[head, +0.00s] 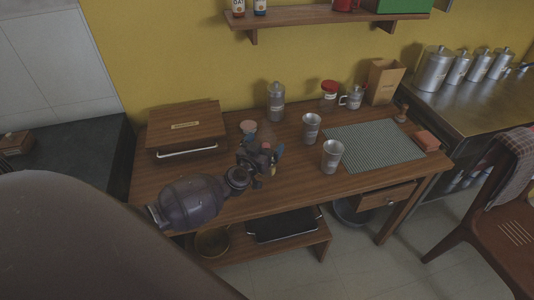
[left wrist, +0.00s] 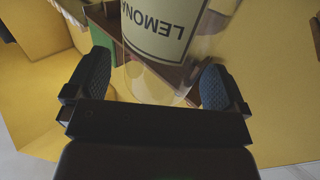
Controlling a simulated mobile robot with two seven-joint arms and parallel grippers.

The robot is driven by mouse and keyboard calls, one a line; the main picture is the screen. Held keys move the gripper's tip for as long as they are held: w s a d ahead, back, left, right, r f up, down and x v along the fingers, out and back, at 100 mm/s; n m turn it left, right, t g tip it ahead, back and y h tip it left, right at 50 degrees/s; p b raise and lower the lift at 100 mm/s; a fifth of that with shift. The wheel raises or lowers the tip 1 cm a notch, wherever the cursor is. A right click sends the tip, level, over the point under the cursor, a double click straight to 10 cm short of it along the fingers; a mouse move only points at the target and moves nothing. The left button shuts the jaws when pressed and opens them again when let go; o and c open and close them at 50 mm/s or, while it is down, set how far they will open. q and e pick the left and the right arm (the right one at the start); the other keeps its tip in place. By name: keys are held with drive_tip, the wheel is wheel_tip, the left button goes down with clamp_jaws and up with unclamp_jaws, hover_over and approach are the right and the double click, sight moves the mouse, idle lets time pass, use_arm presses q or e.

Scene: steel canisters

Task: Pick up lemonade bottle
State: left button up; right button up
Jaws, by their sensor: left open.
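The lemonade bottle (left wrist: 165,35) shows large in the left wrist view, clear with a cream label that reads "LEMONA" upside down. Its clear end reaches down between the two dark finger pads, with a gap visible at the left pad. My left gripper (left wrist: 154,68) is open around or just short of the bottle; I cannot tell whether a pad touches it. In the head view my left gripper (head: 262,160) is over the wooden table, and the bottle is not clearly made out there. My right gripper is not in view.
The wooden table (head: 215,205) carries a wooden box (head: 186,128), a steel canister (head: 276,102), two steel cups (head: 332,157), a red-lidded jar (head: 329,94), a paper bag (head: 384,82) and a green mat (head: 375,147). A shelf (head: 310,17) hangs above. A chair stands at right.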

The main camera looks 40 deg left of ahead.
use_arm(q)
drive_tip(key=shift+w+a+f, duration=0.1)
drive_tip(key=shift+w+f, duration=0.05)
drive_tip(key=shift+w, duration=0.5)
drive_tip(key=c, duration=1.2)
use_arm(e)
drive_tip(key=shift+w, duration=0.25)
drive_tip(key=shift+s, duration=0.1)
use_arm(q)
drive_tip(key=shift+r, duration=0.3)
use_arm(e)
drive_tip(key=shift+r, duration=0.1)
